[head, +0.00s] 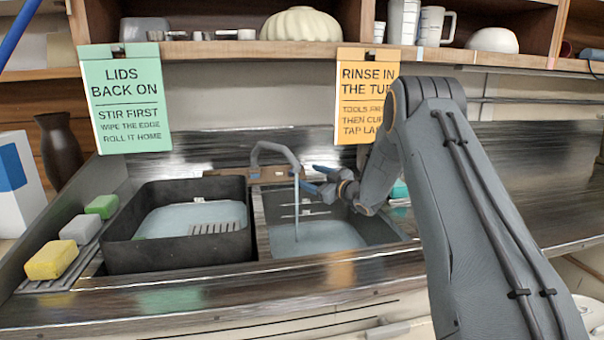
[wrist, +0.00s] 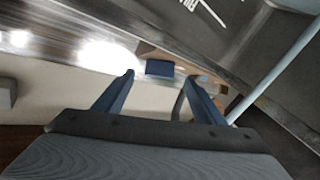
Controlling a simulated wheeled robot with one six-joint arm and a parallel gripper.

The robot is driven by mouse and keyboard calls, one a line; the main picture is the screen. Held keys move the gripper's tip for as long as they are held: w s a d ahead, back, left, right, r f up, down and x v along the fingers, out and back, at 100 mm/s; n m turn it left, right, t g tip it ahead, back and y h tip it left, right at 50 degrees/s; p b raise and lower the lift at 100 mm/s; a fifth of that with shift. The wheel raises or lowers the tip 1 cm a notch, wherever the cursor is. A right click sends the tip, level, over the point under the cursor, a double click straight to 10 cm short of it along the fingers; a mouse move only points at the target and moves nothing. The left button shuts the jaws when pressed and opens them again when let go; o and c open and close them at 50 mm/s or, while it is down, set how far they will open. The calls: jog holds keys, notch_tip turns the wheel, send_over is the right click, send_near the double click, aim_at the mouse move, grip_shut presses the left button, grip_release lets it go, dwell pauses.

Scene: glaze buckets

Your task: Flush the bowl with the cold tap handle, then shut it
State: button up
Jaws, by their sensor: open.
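The tap (head: 270,148) has a grey curved spout on a brown deck (head: 225,177) at the back of the sink. A pale straight stream (head: 297,212), which looks like running water, drops from the spout into the right bowl (head: 380,232); it also shows in the wrist view (wrist: 280,75). The bowl's bottom looks pale blue. My gripper (head: 308,179) is open, with blue fingers, just right of the spout above the bowl. In the wrist view, a small blue block, probably the cold tap handle (wrist: 159,68), lies between and beyond my fingertips (wrist: 157,78). No contact is clear.
A black tub (head: 178,255) stands left of the bowl. A green sponge (head: 102,206), a grey one (head: 80,229) and a yellow one (head: 52,260) lie on a side rack. Signs hang from the shelf (head: 255,50) above. Steel counter (head: 520,190) extends right.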

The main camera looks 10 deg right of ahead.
jog(key=shift+x, duration=2.55)
jog(key=c, duration=1.1)
jog(key=shift+o, duration=0.2)
jog(key=shift+a+f+m, duration=0.1)
jog(key=shift+m, duration=0.2)
jog(key=shift+s+a+f+m+t+h+b, duration=0.1)
jog(key=shift+a+m+t+h+b, duration=0.3)
jog(key=shift+m+h, duration=1.15)
jog(key=shift+a+m+t+h+b, duration=0.1)
jog(key=shift+m+t+h+b, duration=0.5)
jog(key=shift+m+h, duration=0.95)
jog(key=shift+s+a+f+m+t+h+b, duration=0.1)
jog(key=shift+a+m+t+h+b, duration=0.2)
jog(key=shift+m+t+h, duration=0.8)
jog(key=shift+r+m+g+h, duration=0.1)
jog(key=shift+m+g+h, duration=0.3)
jog(key=shift+m+h, duration=0.15)
